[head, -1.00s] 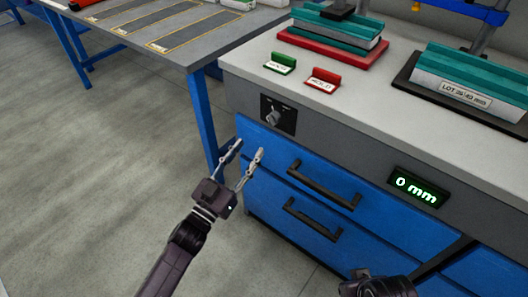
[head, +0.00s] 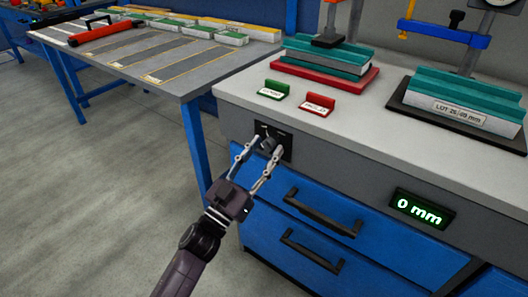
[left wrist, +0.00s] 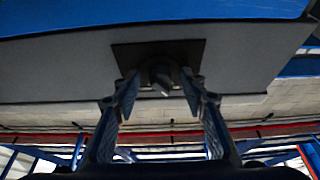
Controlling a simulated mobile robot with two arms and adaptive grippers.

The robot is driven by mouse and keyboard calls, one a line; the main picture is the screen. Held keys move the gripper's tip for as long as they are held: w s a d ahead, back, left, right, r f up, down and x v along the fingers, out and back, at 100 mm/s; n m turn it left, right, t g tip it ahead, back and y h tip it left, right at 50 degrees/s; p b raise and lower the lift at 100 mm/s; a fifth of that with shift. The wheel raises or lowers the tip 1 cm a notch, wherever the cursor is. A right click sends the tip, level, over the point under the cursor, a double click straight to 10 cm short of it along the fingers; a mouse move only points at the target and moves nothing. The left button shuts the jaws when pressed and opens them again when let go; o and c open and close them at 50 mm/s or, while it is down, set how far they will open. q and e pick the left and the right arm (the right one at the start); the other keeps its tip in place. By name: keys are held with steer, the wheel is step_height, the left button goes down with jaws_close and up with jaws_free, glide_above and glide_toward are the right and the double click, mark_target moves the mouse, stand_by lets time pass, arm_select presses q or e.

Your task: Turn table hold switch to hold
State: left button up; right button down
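In the left wrist view the knob (left wrist: 162,78) sits between my left fingertips, with a gap visible on each side. My left gripper (head: 263,157) is open, its fingers pointing at the plate; it also shows in the left wrist view (left wrist: 157,92). The knob's exact angle and the plate's markings are too small to read. My right gripper is not in view.
Blue drawers with dark handles (head: 322,212) lie below the switch. A green sign (head: 274,90) and a red sign (head: 318,104) stand on the bench top. A display (head: 421,209) reads 0 mm. A side table (head: 150,92) stands at the left.

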arm_select(q)
steer(key=shift+c, duration=0.3)
jaws_close()
